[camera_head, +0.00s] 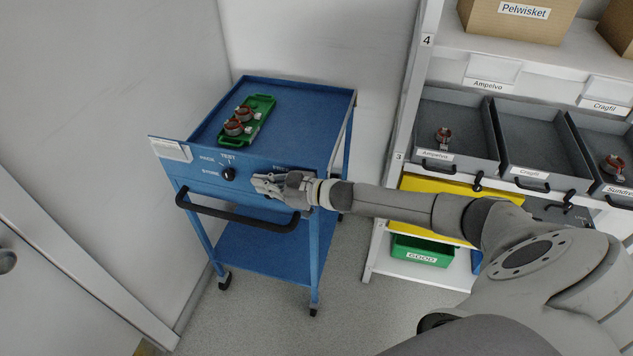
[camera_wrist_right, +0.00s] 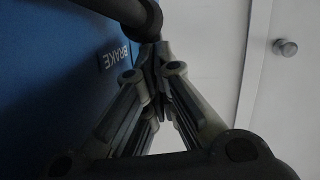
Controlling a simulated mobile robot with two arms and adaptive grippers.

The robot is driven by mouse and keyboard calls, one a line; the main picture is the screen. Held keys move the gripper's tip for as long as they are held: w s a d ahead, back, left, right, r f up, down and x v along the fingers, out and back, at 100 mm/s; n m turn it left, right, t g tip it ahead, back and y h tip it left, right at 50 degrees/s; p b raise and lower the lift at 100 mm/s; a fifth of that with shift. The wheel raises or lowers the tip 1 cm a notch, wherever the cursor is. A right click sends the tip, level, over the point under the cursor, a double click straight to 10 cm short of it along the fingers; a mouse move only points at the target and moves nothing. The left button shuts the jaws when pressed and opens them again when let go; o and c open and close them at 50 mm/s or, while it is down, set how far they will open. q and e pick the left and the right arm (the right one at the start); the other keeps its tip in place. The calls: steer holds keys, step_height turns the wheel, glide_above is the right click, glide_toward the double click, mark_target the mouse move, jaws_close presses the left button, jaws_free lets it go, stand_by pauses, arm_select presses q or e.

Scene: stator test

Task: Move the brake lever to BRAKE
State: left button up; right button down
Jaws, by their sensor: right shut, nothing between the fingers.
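The blue cart (camera_head: 285,125) stands by the wall. Its front panel carries a black knob (camera_head: 229,173) with "TEST" printed above it. My right gripper (camera_head: 260,184) is at the right part of this panel, its fingers together and empty. It covers part of the panel, and I cannot make out the brake lever in the head view. In the right wrist view a "BRAKE" label (camera_wrist_right: 113,58) shows on the blue panel, left of my shut fingertips (camera_wrist_right: 160,62). A dark rounded bar (camera_wrist_right: 125,12) passes close to the fingertips; I cannot tell whether they touch. My left gripper is out of view.
A black push handle (camera_head: 240,216) runs along the cart's front, just below my right gripper. A green tray (camera_head: 262,108) with red-brown parts lies on the cart top. A shelf with grey bins (camera_head: 455,120) stands to the right. Floor (camera_head: 250,325) in front is clear.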

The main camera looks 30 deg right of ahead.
steer(key=s+d+r+p, duration=0.2)
steer(key=s+r, duration=0.3)
steer(key=r, duration=0.7)
stand_by(0.6)
